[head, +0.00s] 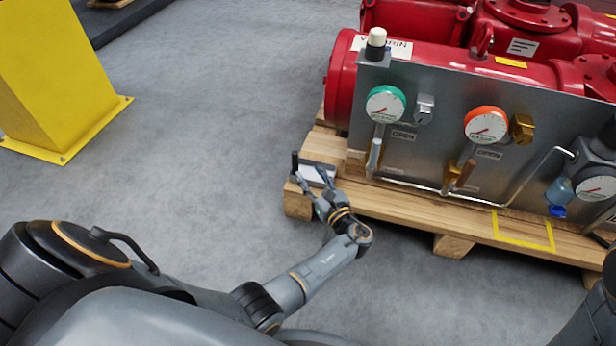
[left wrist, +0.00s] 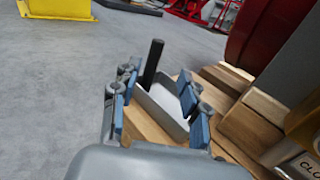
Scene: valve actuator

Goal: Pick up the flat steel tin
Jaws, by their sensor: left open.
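The flat steel tin (head: 316,172) is a pale, shallow box at the left corner of the wooden pallet. In the left wrist view the tin (left wrist: 163,108) shows tilted in the picture, with its near side low between my fingers. My left gripper (head: 312,182) is open, with its fingers at the tin, one on either side in the left wrist view (left wrist: 155,105). I cannot tell whether the fingers touch it. My right gripper is not in view; only part of my right arm shows at the lower right.
A black upright rod or handle (head: 294,163) stands right beside the tin. The pallet (head: 400,203) carries a steel panel (head: 440,105) with gauges and valves, and a red actuator (head: 340,90) behind. A yellow post (head: 60,75) stands left. The grey floor between is clear.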

